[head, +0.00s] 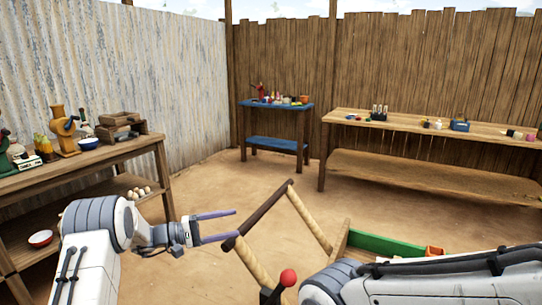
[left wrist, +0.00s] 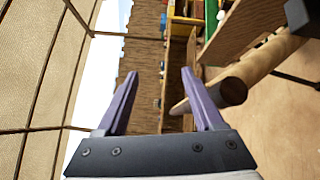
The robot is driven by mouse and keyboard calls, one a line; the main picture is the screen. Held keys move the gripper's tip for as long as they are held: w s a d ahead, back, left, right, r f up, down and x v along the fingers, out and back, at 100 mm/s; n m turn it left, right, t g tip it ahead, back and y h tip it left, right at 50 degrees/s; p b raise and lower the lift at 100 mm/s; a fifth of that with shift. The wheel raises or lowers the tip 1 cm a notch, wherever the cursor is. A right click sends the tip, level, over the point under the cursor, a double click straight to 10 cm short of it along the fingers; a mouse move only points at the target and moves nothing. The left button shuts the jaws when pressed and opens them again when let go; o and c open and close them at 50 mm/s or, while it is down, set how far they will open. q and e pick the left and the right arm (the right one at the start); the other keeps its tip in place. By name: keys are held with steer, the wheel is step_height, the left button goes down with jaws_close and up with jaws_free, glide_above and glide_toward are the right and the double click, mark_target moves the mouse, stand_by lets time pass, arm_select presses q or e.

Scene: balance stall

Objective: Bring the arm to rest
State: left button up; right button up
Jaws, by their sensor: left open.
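My left gripper (head: 236,223) is open, with nothing between its purple fingers. It points to the right in the head view, low and in the open space left of a wooden frame. The fingers also show apart and empty in the left wrist view (left wrist: 160,73). The frame has a dark brown bar (head: 262,212) and pale round posts (head: 312,225). The lower fingertip shows close to the bar's near end; I cannot tell if they touch. My right arm shows at the lower right, but its gripper is out of view.
A wooden table (head: 110,153) with a grinder (head: 64,130) and boxes stands left. A blue table (head: 272,105) and a long bench (head: 400,122) stand at the back. A red knob (head: 288,278) and a green panel (head: 385,247) are near the front. The middle floor is clear.

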arm_select(q)
steer(key=s+d+f+g+y, duration=0.2)
steer(key=s+f+g+y, duration=0.15)
steer(key=s, duration=0.35)
steer(key=s+d+f+g+y, duration=0.2)
steer(key=s+y, duration=0.2)
steer(key=s, duration=0.2)
steer(key=s+a+f+m+t+y, duration=0.1)
steer(key=s+a+m+y, duration=0.2)
steer(key=s+a+y, duration=0.35)
steer(key=s+a+m+t+y, duration=0.2)
steer(key=s+a+m+y, duration=0.15)
steer(key=s, duration=0.55)
steer(key=s+d+f+m+g+b, duration=0.1)
steer(key=s+d+f+m+b, duration=0.15)
steer(key=s+d+b, duration=0.35)
steer(key=s+d+f+m+g+b, duration=0.2)
steer(key=s+d+m+b, duration=0.2)
steer(key=s+d, duration=0.35)
step_height(320, 180, up, 26)
steer(key=p, duration=2.5)
steer(key=shift+w+d+h+p, duration=0.15)
steer(key=shift+d+h+p, duration=0.05)
steer(key=shift+h+p, duration=0.25)
